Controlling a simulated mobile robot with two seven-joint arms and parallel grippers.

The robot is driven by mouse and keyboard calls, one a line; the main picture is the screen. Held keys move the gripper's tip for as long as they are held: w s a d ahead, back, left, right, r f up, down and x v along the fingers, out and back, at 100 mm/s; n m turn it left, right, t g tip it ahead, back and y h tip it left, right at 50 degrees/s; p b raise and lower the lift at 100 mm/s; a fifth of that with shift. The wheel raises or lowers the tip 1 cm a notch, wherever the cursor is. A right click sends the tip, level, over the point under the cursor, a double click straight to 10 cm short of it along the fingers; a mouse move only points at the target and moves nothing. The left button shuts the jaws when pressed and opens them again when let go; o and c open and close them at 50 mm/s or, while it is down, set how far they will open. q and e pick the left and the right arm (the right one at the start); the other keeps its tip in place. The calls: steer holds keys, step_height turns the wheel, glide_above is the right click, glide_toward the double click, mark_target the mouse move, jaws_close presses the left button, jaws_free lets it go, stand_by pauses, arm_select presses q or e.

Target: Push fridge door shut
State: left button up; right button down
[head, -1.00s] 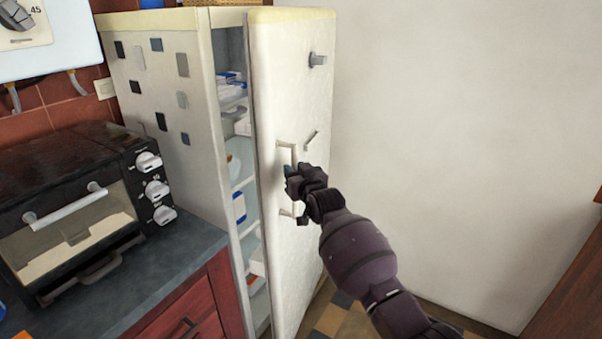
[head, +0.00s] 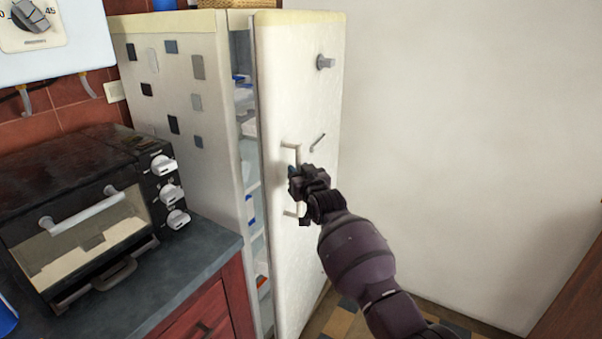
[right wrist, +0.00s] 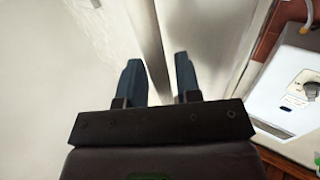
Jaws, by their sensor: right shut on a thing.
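The white fridge door (head: 300,90) stands ajar, with a narrow gap between it and the fridge body (head: 190,60). Shelves with blue and white packages (head: 247,125) show in the gap. The pale bar handle (head: 290,149) is on the door's front. My right gripper (head: 297,180) is shut on the handle, and its dark body hides the handle's middle. My left gripper is not in view.
A black toaster oven (head: 85,220) stands on the grey counter (head: 205,255), left of the fridge, above red cabinets (head: 205,310). A white appliance with a dial (head: 70,55) hangs at upper left. A bare white wall (head: 460,130) is at right.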

steer(key=shift+s+a+f, duration=0.1)
steer(key=shift+f, duration=0.15)
steer(key=c, duration=1.1)
jaws_free()
steer(key=shift+o, duration=0.6)
steer(key=shift+r, duration=0.2)
steer(key=shift+s, duration=0.1)
steer(key=p+v, duration=0.1)
steer(key=v, duration=0.9)
steer(key=shift+s, duration=0.3)
steer(key=shift+f, duration=0.1)
